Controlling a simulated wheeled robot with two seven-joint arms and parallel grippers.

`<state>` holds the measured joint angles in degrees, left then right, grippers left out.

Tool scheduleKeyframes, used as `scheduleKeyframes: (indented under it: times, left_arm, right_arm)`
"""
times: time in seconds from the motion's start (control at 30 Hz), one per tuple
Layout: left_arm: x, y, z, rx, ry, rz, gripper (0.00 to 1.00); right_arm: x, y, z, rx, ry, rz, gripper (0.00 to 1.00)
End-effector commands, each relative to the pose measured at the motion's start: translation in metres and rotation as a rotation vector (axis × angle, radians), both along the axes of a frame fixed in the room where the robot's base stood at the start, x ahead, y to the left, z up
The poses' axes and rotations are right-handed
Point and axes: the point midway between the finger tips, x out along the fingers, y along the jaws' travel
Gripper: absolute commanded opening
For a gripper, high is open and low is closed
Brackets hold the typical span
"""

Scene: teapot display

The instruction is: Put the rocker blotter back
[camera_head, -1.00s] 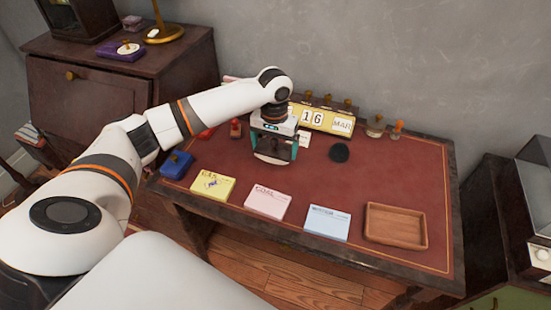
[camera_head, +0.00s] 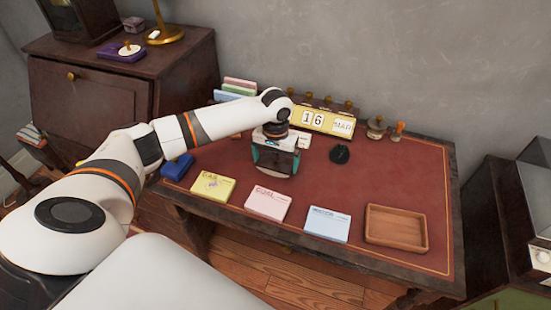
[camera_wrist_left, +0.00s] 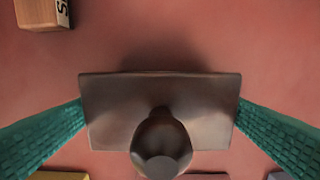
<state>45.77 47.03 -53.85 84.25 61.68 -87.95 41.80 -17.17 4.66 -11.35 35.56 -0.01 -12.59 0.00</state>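The rocker blotter (camera_wrist_left: 160,105) is dark brown with a round knob on top. In the wrist view it lies between the two teal fingers of my left gripper, which meet its short ends. In the head view the left gripper (camera_head: 276,160) is over the middle-back of the red desk top, with the blotter's pale curved underside showing between the fingers. I cannot tell whether the underside touches the desk. My right gripper is not in view.
The desk (camera_head: 385,180) has yellow (camera_head: 212,188), pink (camera_head: 267,203) and blue (camera_head: 327,224) card stacks and a wooden tray (camera_head: 396,227) in front. A date calendar (camera_head: 322,120) stands behind the gripper. A small black object (camera_head: 340,154) is to its right. The right middle is clear.

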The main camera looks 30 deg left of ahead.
Motion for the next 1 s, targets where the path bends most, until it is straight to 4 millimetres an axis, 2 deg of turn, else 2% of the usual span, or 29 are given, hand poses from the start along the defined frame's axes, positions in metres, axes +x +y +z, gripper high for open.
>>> scheduleKeyframes:
  times: [0.17,0.4,0.6,0.8,1.0]
  left_arm:
    - [0.001,0.0,0.016,-0.001,-0.002,0.0,1.0]
    - [0.001,0.0,0.068,-0.002,-0.005,0.0,1.0]
    - [0.001,0.0,0.104,-0.001,-0.003,0.0,1.0]
    - [0.001,0.0,0.121,-0.001,0.0,0.0,1.0]
    - [0.001,0.0,0.123,-0.001,0.001,0.001,1.0]
  right_arm:
    - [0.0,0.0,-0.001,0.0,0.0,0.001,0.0]
    - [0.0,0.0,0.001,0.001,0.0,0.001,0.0]
    - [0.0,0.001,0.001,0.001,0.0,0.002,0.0]
    - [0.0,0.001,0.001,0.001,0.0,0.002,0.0]
    - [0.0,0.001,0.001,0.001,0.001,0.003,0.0]
